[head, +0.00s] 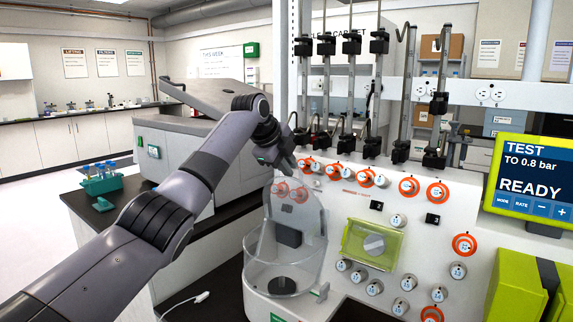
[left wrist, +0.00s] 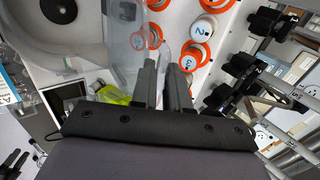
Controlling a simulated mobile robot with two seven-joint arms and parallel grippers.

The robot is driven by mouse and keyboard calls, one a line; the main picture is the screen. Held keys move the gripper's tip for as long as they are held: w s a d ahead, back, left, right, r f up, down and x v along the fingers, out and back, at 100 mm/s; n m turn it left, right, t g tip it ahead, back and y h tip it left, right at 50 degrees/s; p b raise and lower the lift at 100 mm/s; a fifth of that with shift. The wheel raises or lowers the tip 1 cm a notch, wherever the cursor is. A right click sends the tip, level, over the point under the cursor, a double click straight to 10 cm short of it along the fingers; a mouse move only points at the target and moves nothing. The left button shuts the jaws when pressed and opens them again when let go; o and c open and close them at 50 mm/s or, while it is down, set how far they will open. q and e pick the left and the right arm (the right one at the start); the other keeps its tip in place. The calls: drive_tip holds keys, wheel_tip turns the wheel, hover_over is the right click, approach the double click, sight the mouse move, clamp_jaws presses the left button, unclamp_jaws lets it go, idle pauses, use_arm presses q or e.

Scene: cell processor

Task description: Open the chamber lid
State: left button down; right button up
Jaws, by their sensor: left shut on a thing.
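The chamber (head: 262,277) is a clear round-walled cup on the front left of the white cell processor, with a dark disc on its floor. Its clear lid (head: 262,222) stands raised, close to upright, at the back of the chamber. My left gripper (head: 284,165) is at the lid's top edge. In the left wrist view the two dark fingers (left wrist: 166,84) are close together, and the clear lid (left wrist: 127,55) reaches to them; the exact contact is partly hidden. The round chamber (left wrist: 62,42) also shows at the upper left there. My right gripper does not show clearly.
Orange-ringed knobs (head: 409,186) and a green-yellow pump cover (head: 372,244) are right of the chamber. Black clamps on poles (head: 380,42) rise behind the lid. A screen (head: 531,183) reads READY. A teal tube rack (head: 102,184) stands on the left bench.

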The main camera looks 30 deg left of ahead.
use_arm(q)
drive_tip(key=shift+f, duration=0.4)
drive_tip(key=c, duration=1.3)
unclamp_jaws()
drive_tip(key=shift+s, duration=0.1)
drive_tip(key=b+v, duration=0.2)
drive_tip(key=v, duration=0.5)
drive_tip(key=shift+r, duration=0.55)
